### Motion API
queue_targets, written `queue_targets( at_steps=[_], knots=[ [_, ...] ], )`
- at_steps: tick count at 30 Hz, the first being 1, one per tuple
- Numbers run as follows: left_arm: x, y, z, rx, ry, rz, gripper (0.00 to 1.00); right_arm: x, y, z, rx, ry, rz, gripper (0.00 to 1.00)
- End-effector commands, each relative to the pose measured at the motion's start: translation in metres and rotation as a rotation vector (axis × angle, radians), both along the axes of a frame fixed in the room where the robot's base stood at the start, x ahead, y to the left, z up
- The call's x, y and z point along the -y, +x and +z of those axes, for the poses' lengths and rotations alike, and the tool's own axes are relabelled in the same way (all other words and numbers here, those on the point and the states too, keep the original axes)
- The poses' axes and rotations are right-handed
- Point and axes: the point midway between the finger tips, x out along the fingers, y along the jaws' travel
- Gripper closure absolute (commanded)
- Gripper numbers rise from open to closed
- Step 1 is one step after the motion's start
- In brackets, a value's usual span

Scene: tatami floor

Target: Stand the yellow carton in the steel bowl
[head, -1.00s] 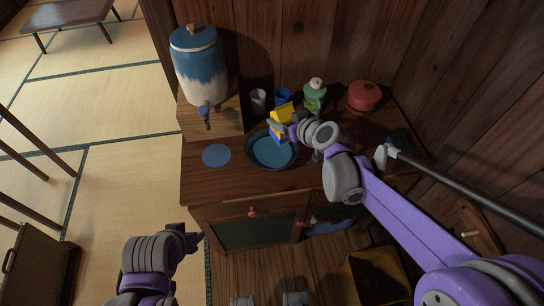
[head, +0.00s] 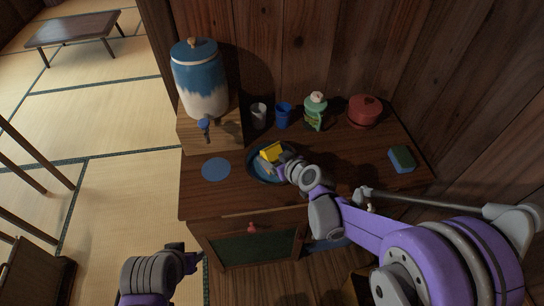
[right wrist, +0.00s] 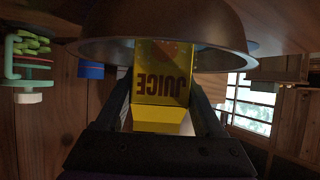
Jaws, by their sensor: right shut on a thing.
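The yellow carton (head: 270,151) is between the fingers of my right gripper (head: 279,167), over the dark steel bowl (head: 252,172) on the cabinet top. In the right wrist view the carton (right wrist: 160,88) shows upside-down JUICE lettering, with my right fingers (right wrist: 160,100) on both sides of it. Its far end reaches inside the rim of the bowl (right wrist: 222,60).
A blue disc (head: 216,169) lies left of the bowl. A blue-and-white dispenser (head: 201,80) stands on a wooden box. Behind are a white cup (head: 258,116), a blue cup (head: 283,115), a green bottle (head: 315,112) and a red pot (head: 364,112). A sponge (head: 402,159) lies at right.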

Motion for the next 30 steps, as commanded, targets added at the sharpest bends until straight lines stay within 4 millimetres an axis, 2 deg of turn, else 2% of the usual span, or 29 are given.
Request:
queue_targets(
  at_steps=[8, 9, 13, 14, 24, 30],
  knots=[
    [0.0, -0.001, -0.003, -0.001, 0.0, 0.0, 0.5, 0.0, 0.0, -0.003, 0.0, 0.0, 0.0, 1.0],
    [0.0, 0.0, -0.003, -0.001, 0.0, 0.0, 0.5, 0.0, 0.0, -0.003, 0.0, 0.0, 0.0, 0.27],
    [0.0, 0.0, -0.002, -0.001, 0.0, 0.0, 0.5, 0.0, 0.0, -0.002, 0.0, 0.0, 0.0, 0.03],
    [0.0, 0.0, -0.002, -0.001, 0.0, 0.0, 0.5, 0.0, 0.0, -0.002, 0.0, 0.0, 0.0, 0.0],
    [0.0, 0.0, 0.002, 0.001, 0.0, 0.0, 0.5, 0.001, -0.001, 0.003, 0.0, 0.0, -0.001, 0.0],
    [0.0, 0.001, 0.004, 0.001, 0.0, 0.0, 0.5, 0.016, -0.027, 0.018, 0.001, 0.0, -0.003, 0.0]
  ],
)
